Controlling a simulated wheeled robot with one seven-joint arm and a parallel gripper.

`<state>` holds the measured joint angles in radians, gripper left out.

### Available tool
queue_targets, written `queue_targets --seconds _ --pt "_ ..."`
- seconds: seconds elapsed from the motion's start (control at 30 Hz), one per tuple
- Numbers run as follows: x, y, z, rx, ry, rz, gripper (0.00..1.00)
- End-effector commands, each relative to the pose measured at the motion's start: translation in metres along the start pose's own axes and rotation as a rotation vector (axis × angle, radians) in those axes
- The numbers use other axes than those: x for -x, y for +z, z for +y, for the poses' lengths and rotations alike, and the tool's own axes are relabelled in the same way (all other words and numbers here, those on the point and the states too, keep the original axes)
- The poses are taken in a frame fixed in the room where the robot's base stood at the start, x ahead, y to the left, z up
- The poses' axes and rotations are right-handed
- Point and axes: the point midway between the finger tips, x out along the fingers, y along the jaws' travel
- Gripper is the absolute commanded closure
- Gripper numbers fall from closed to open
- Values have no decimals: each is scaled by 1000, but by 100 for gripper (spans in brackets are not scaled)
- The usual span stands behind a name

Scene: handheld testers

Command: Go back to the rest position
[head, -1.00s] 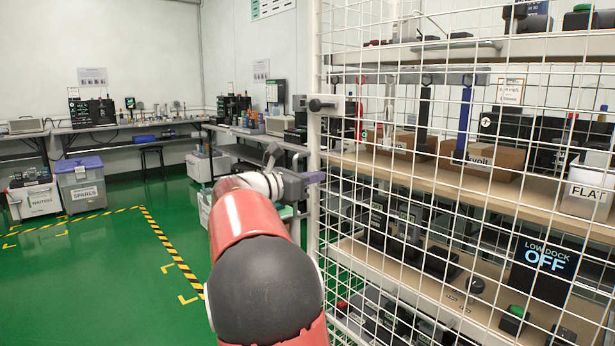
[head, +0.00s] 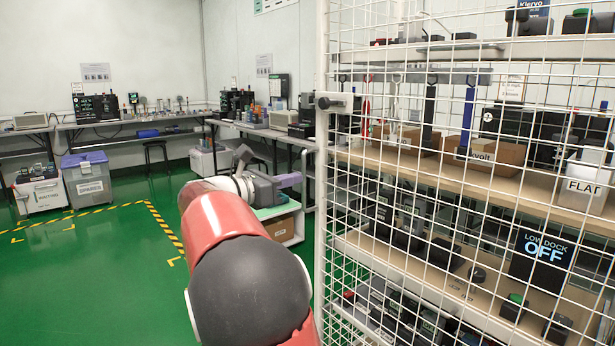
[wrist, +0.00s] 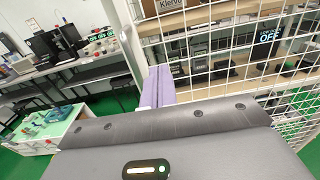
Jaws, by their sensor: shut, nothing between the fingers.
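My gripper (head: 290,180) is at the end of my red and grey arm, in the middle of the head view, left of the wire mesh door of the shelf. Its purple fingers are together and hold nothing. In the wrist view the closed fingers (wrist: 155,87) point away toward the mesh, and I cannot tell how close they are to it.
The white wire mesh (head: 440,215) covers the right side, with shelves of testers behind it. A low unit with a green top (head: 275,210) stands beyond my gripper. Benches (head: 130,122) line the back. Green floor (head: 95,270) at left is clear, with yellow-black tape.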

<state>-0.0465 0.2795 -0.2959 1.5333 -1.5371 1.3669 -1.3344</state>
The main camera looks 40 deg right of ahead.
Motion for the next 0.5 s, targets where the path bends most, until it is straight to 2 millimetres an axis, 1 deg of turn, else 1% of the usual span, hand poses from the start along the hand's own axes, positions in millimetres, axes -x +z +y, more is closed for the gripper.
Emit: queue_targets --seconds 0.03,0.1,0.2,0.3,0.5 --pt "10 -1 0 -1 4 1 100" --pt "22 0 0 -1 4 2 100" --pt "33 0 0 -1 2 2 100" --pt "40 0 -1 -1 0 2 100" --pt "42 0 -1 0 -1 2 100"
